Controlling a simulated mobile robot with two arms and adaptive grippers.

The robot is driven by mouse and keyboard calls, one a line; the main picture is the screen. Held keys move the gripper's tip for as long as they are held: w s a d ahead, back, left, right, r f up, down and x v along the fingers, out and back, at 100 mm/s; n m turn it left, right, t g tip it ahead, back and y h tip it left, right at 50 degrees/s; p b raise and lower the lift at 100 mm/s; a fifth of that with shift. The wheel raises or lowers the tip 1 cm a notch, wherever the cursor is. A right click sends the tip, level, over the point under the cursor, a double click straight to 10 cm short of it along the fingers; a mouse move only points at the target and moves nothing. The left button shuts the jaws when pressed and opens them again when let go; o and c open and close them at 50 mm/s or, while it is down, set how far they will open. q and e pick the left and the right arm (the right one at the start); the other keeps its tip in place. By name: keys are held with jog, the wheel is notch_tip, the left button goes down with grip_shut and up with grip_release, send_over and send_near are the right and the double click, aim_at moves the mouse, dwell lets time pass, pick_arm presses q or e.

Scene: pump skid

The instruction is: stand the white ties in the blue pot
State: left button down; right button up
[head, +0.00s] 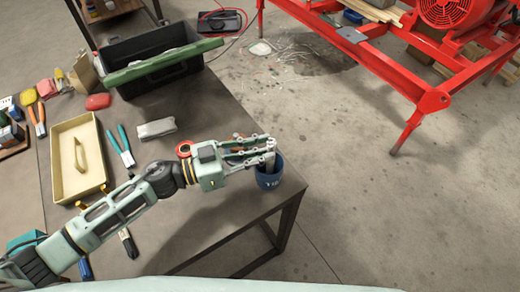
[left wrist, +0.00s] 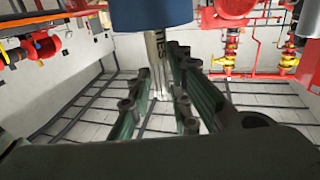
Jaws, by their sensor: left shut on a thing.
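The blue pot (head: 268,182), with pale lettering on its side, stands near the right corner of the table. My left gripper (head: 266,147) is at the pot's mouth, with its fingers shut on the white ties (head: 270,161). The ties stand roughly upright, with their lower end inside the pot's rim. In the left wrist view, the labelled bundle of ties (left wrist: 156,50) runs between the fingers (left wrist: 158,88) to the blue pot (left wrist: 150,14) at the top. The pot hides the bundle's end, so I cannot tell whether it touches the bottom. My right gripper is not in view.
The table's edge (head: 293,205) lies just right of the pot. A red ring (head: 184,149) is behind my left wrist. Teal-handled pliers (head: 122,146), a grey block (head: 157,128) and a cream tray (head: 60,135) lie to the left. A black toolbox (head: 165,83) stands behind.

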pick_arm(q)
jog(key=c, duration=1.5)
grip_release()
jog(key=shift+c, duration=0.2)
jog(key=shift+s+a, duration=0.2)
jog(key=shift+a, duration=0.35)
jog(key=v, duration=1.1)
jog(key=shift+d+r, duration=0.1)
jog(key=shift+r, duration=0.05)
